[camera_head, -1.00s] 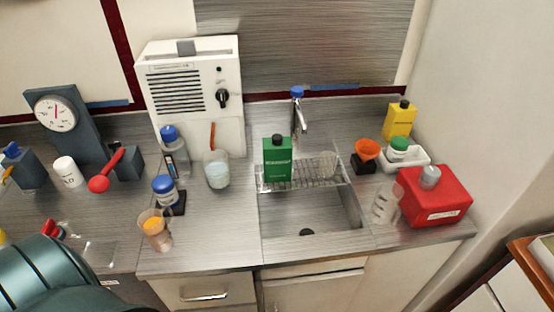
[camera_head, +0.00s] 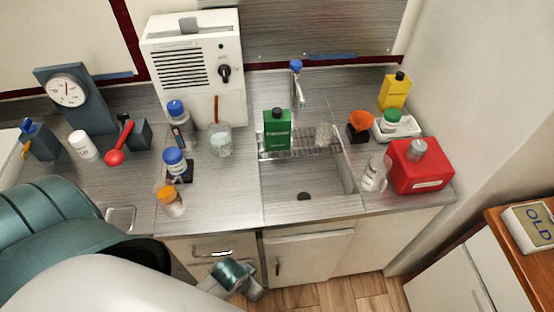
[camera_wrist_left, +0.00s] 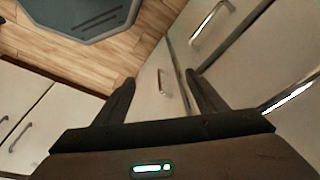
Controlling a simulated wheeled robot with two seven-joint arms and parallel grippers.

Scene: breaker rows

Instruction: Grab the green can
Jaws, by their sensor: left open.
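The green can (camera_head: 277,130), a flat-sided container with a black cap, stands upright on the wire rack at the back of the sink. Nothing of mine touches it. My left gripper (camera_wrist_left: 158,82) is open and empty in the left wrist view, with its two dark fingers apart. It faces the cabinet fronts and the floor, and the green can is not in that view. In the head view my teal and white left arm fills the lower left, below the counter's front edge, well away from the can. My right gripper is not in view.
A wire rack (camera_head: 300,144) spans the sink (camera_head: 310,180). A red canister (camera_head: 420,168), a clear bottle (camera_head: 375,174) and an orange funnel (camera_head: 360,122) stand to the right. A beaker (camera_head: 220,141) and blue-capped bottles stand to the left.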

